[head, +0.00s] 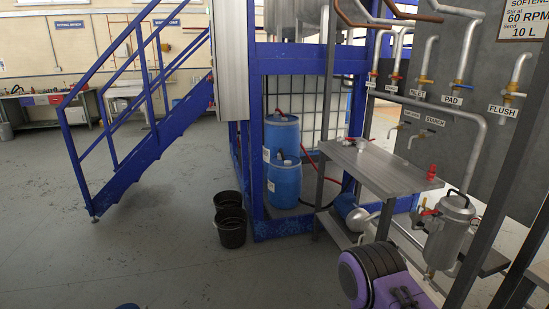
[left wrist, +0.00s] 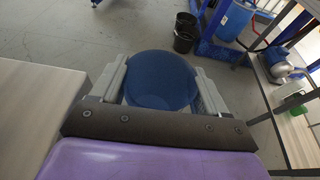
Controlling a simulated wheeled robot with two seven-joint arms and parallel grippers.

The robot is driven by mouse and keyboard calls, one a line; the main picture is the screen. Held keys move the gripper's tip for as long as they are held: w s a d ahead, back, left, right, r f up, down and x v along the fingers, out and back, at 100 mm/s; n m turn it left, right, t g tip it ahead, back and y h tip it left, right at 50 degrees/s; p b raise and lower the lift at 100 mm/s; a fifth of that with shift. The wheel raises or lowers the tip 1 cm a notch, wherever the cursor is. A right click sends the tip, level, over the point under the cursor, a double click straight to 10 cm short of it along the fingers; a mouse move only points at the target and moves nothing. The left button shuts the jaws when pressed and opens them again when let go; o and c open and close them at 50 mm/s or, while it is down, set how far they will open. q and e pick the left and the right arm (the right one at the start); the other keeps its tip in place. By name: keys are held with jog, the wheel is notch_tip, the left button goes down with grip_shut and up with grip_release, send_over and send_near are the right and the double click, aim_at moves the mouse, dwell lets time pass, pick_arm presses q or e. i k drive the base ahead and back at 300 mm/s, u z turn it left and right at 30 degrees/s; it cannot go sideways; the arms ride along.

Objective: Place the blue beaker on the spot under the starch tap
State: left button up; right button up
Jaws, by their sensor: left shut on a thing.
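The blue beaker (left wrist: 160,88) is between the two grey fingers of my left gripper (left wrist: 159,72) in the left wrist view. The gripper is shut on it, and its round blue face fills the gap. In the head view only a small blue piece (head: 128,306) shows at the bottom edge, probably the beaker; the left gripper is out of that frame. The starch tap (head: 418,139) sticks out of the grey panel beside its STARCH label (head: 435,121). Below it stands a steel table (head: 385,172); no marked spot is distinguishable. My right gripper is not in view.
A steel canister (head: 448,236) with red fittings stands at the table's right end. Two black buckets (head: 231,228) and blue drums (head: 284,184) stand left of the table. Blue stairs (head: 150,120) rise at left. The grey floor in front is clear.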

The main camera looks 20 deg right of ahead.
aim_at(404, 173)
jog(key=z, duration=0.3)
jog(key=i, duration=1.15)
jog(key=z, duration=0.7)
